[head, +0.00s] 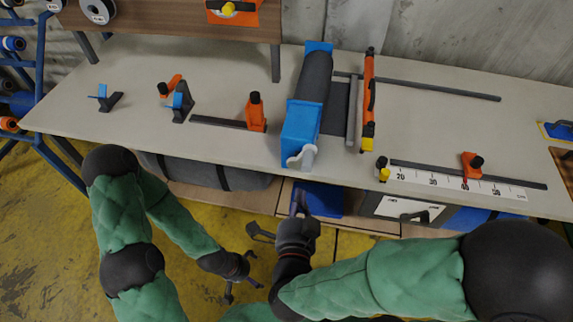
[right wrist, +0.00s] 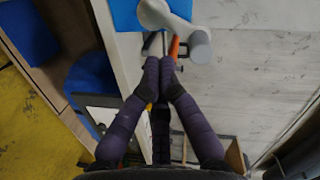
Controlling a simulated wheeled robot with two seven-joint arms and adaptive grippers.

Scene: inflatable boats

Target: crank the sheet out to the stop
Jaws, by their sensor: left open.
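A dark sheet roll (head: 314,78) sits between blue end holders (head: 300,133). A short stretch of sheet (head: 337,107) lies to its right, ending at a grey bar (head: 352,110). A pale grey crank (head: 303,158) is on the near holder and also shows in the right wrist view (right wrist: 199,46). An orange bar with a yellow end (head: 369,100) stands just right of the sheet. My right gripper (head: 298,192) is below the crank, apart from it, its fingertips together (right wrist: 163,62) with nothing visible between. My left gripper (head: 243,262) is open and empty, low before the table.
A scale strip (head: 440,181) with an orange block (head: 472,164) lies at the front right. A rail (head: 430,88) runs along the back. Orange and blue clamps (head: 180,103) stand left of the roll. Bins and a dark roll (head: 215,172) fill the shelf below.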

